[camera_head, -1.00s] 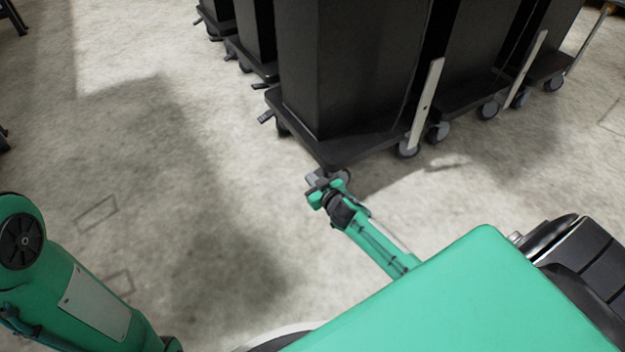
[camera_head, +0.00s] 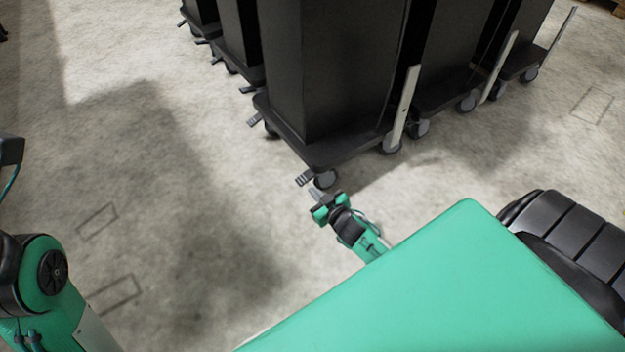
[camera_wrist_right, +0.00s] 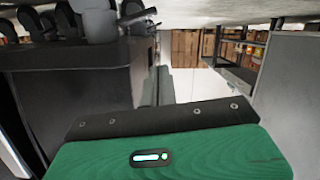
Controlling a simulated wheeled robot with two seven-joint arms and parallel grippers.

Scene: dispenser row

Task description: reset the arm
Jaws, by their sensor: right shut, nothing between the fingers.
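My right arm is green and reaches out in the middle of the head view. Its gripper (camera_head: 318,196) is shut and empty, just in front of the nearest dispenser's wheeled base. I cannot tell if it touches the base.
Tall black dispensers (camera_head: 325,70) stand in a row on wheeled bases (camera_head: 330,150) at the top, with pale upright bars (camera_head: 403,108). The concrete floor (camera_head: 170,220) on the left is clear. In the right wrist view, shelves with boxes (camera_wrist_right: 190,50) stand in the background.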

